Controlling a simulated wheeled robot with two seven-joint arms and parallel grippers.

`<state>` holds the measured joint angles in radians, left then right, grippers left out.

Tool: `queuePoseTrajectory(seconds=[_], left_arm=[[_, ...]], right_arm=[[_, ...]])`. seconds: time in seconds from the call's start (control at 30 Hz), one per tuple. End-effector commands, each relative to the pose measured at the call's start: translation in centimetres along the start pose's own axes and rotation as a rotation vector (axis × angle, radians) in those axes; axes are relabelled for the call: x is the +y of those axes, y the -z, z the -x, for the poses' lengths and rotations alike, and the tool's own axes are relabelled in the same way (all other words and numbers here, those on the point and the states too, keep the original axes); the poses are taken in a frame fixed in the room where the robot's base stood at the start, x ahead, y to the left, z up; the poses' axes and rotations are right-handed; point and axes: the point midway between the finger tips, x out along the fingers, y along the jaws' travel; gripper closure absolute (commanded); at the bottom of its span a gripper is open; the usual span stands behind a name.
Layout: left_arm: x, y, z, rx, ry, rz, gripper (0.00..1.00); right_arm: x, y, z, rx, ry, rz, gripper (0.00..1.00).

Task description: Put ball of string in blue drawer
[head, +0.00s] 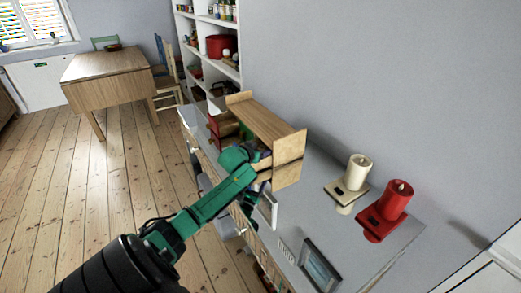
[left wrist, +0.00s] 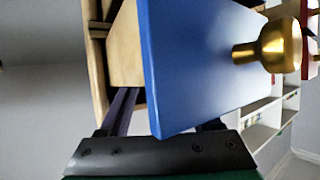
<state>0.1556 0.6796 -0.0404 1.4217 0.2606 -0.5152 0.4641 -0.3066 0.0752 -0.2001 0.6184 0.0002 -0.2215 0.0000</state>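The blue drawer (left wrist: 195,65) fills the middle of the left wrist view, with a brass knob (left wrist: 268,46) on its front. Its pale wooden side shows beside the wooden cabinet, and it is pulled partly out. My left gripper (head: 262,158) is at the front of the small wooden cabinet (head: 265,117) in the head view. In the left wrist view its fingers are apart; one dark finger runs beside the drawer's wooden side, and the other is mostly hidden by the blue front. I cannot tell whether they touch it. I cannot make out the ball of string. My right gripper is out of view.
The cabinet stands on a long grey-topped sideboard (head: 322,215). A cream candle (head: 356,172), a red candle (head: 396,200) and a picture frame (head: 320,268) are to its right. Red drawers (head: 215,124) stick out on its left. Open floor (head: 95,190) lies left.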

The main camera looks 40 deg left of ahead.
Motion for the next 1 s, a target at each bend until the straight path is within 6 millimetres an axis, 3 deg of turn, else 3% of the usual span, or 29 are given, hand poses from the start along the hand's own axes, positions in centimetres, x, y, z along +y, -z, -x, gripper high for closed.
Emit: queuePoseTrajectory(seconds=[0.47, 1.0], left_arm=[[0.0, 0.2, 0.8, -0.008, 0.000, 0.001, 0.12], [0.0, 0.4, 10.7, -0.003, 0.000, 0.002, 0.12]], right_arm=[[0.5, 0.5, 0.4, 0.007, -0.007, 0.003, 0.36], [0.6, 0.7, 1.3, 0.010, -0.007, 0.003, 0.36]])
